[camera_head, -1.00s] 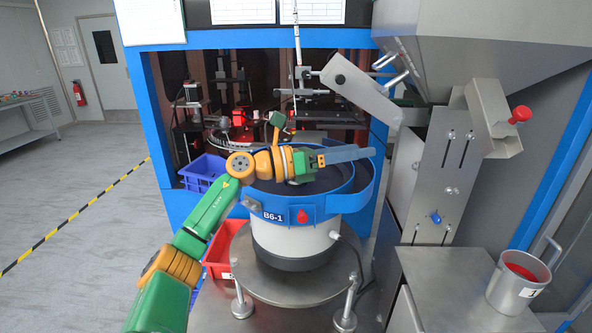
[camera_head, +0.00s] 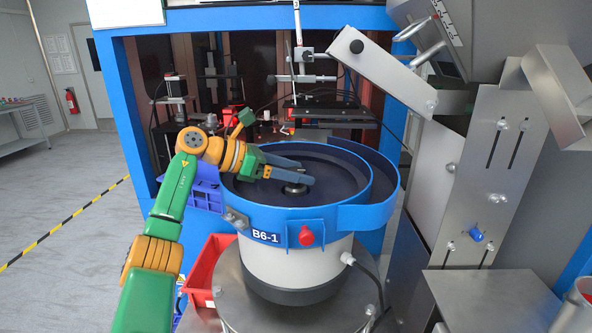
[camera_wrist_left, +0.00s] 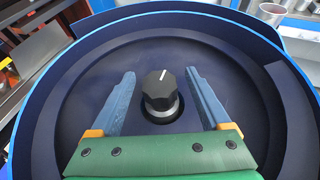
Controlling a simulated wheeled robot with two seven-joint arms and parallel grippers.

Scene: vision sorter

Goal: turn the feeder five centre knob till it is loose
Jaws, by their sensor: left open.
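The centre knob (camera_wrist_left: 160,92) is black with a white mark on top and a silver collar. It stands in the middle of the dark blue feeder bowl (camera_head: 345,177), which carries the label B6-1. The knob also shows in the head view (camera_head: 294,190), partly hidden by a finger. My left gripper (camera_head: 307,173) is inside the bowl. In the left wrist view my left gripper (camera_wrist_left: 161,75) is open, with one blue finger on each side of the knob and a gap on both sides. My right gripper is not in view.
The bowl's blue rim (camera_head: 275,222) surrounds the gripper, and a red knob (camera_head: 306,236) sits on its front. A metal chute panel (camera_head: 480,170) stands at the right. A red bin (camera_head: 205,272) and a blue bin (camera_head: 203,186) are at the left.

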